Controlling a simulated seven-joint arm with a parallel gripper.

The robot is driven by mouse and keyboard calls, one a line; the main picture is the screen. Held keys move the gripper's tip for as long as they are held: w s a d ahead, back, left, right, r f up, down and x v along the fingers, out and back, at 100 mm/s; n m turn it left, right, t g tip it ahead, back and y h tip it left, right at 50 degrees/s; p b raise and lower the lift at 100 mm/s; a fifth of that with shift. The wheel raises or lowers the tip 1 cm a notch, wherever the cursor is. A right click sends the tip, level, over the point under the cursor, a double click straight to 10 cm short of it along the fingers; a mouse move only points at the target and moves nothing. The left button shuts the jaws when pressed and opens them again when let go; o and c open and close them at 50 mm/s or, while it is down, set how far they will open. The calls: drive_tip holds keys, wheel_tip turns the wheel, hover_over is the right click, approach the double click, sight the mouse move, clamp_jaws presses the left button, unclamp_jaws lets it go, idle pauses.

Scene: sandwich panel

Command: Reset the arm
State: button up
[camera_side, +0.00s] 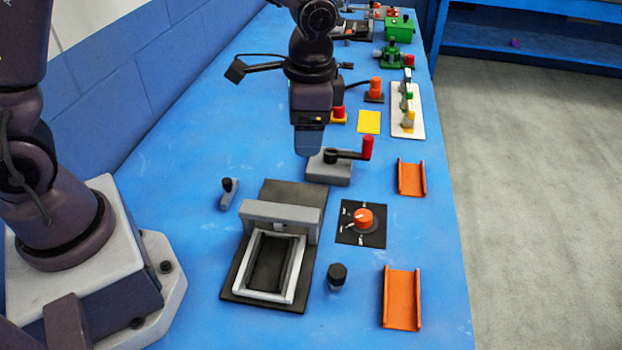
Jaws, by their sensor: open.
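My gripper (309,150) hangs pointing down over the blue table (190,130), near the top middle of the side view. It is open, though its fingers show only as one narrow grey shape from this side. Nothing shows between them. Its tip appears just behind or above a grey block with a crank and red handle (367,148); I cannot tell the exact gap. My arm stands on its pale base at the left.
Near the front are a grey frame on a black plate (232,284), an orange knob (363,217), a black knob (337,275) and orange channels (402,298) (411,179). A white switch panel (407,128), yellow square (369,122) and green devices (399,29) lie farther back. Bare table shows along the left.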

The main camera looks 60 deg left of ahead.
drive_tip(key=s+a+r+n+t, duration=0.3)
drive_tip(key=s+r, duration=0.4)
drive_tip(key=s, duration=0.1)
drive_tip(key=s+a+r+n+t, duration=0.3)
drive_tip(key=s+r, duration=0.4)
drive_tip(key=s, duration=0.1)
drive_tip(key=shift+h, duration=0.4)
